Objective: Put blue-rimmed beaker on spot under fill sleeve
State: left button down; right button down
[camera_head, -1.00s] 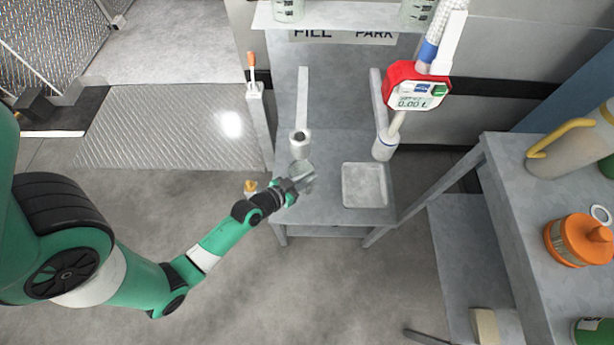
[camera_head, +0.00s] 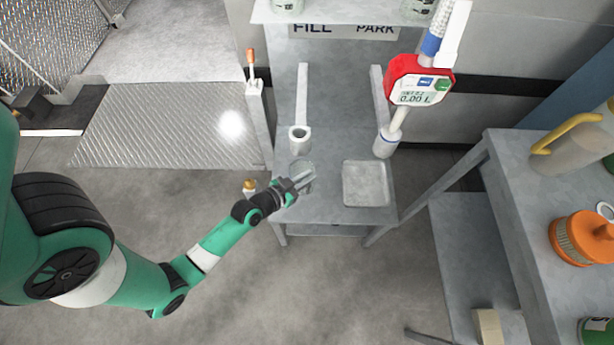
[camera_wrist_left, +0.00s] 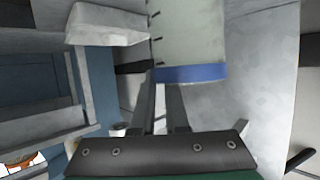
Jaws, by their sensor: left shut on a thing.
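My left gripper (camera_head: 303,178) is shut on the blue-rimmed beaker, over the front left of the grey stand's shelf (camera_head: 330,212). In the left wrist view the fingers (camera_wrist_left: 161,92) are close together at the blue rim (camera_wrist_left: 190,73) of the pale, see-through beaker (camera_wrist_left: 188,35). In the head view the beaker is faint and partly hidden by the gripper, just in front of and below the fill sleeve (camera_head: 300,140). Whether its base touches the shelf cannot be told. The spot itself is not clearly visible. My right gripper is not in view.
A square tray (camera_head: 366,184) lies right of the gripper. The nozzle with a red meter (camera_head: 418,82) sits in the park sleeve (camera_head: 386,143). An orange-handled lever post (camera_head: 254,90) stands at left. A workbench (camera_head: 515,180) with a jug and an orange container is at right.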

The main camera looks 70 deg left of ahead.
pick_arm(q)
jog(key=c, duration=0.8)
grip_release()
jog(key=shift+c, duration=0.2)
jog(key=v, duration=1.1)
jog(key=shift+s, duration=0.25)
jog(key=shift+d+r, duration=0.1)
jog(key=shift+r, duration=0.05)
